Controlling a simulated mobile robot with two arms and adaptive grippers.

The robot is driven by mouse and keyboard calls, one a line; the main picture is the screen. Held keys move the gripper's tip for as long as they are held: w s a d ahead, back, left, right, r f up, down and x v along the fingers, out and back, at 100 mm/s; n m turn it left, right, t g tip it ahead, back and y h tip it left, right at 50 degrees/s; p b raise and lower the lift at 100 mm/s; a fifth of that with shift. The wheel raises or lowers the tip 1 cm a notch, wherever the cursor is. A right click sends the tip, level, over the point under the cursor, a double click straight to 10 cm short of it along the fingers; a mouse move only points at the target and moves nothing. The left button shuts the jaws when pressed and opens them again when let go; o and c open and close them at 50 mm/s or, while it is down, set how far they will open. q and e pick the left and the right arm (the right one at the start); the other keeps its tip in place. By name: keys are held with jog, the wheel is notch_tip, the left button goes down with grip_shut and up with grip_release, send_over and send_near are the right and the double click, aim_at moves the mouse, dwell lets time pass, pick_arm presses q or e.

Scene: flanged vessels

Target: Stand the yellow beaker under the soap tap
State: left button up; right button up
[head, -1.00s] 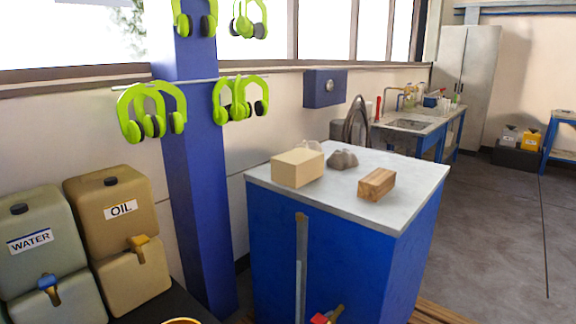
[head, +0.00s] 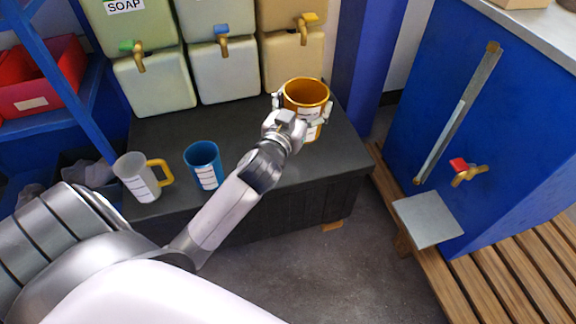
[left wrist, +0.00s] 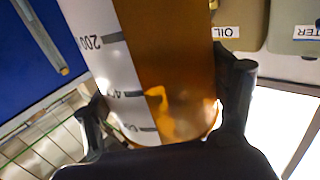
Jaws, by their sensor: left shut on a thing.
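The beaker (left wrist: 165,60) fills the middle of the left wrist view between both fingers (left wrist: 165,110). I cannot tell whether its base touches the bench. The soap tap (head: 138,55), with a green handle, is on the soap container (head: 130,30) at upper left, well apart from the beaker. My right gripper is not in view.
A clear beaker with yellow handle (head: 141,178) and a blue beaker (head: 204,164) stand on the front left of the black bench (head: 240,128). The blue-handled tap (head: 221,32) and oil tap (head: 306,24) lie between. The bench below the soap tap looks clear.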

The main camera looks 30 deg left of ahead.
pick_arm(q)
jog(key=w+a+f+n+y+b, duration=0.1)
jog(key=w+a+f+y+b, duration=0.1)
jog(key=w+a+b, duration=0.3)
jog(key=shift+a+f+n, duration=0.4)
jog(key=shift+a+f, duration=0.25)
jog(key=shift+a, duration=0.95)
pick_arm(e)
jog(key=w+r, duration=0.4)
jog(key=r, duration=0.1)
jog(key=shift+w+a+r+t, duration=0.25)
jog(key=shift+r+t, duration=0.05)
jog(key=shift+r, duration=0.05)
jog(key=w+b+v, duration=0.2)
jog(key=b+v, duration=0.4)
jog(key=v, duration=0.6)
pick_arm(q)
notch_tip(320, 180, down, 20)
jog(key=b, duration=0.1)
jog(key=shift+r, duration=0.2)
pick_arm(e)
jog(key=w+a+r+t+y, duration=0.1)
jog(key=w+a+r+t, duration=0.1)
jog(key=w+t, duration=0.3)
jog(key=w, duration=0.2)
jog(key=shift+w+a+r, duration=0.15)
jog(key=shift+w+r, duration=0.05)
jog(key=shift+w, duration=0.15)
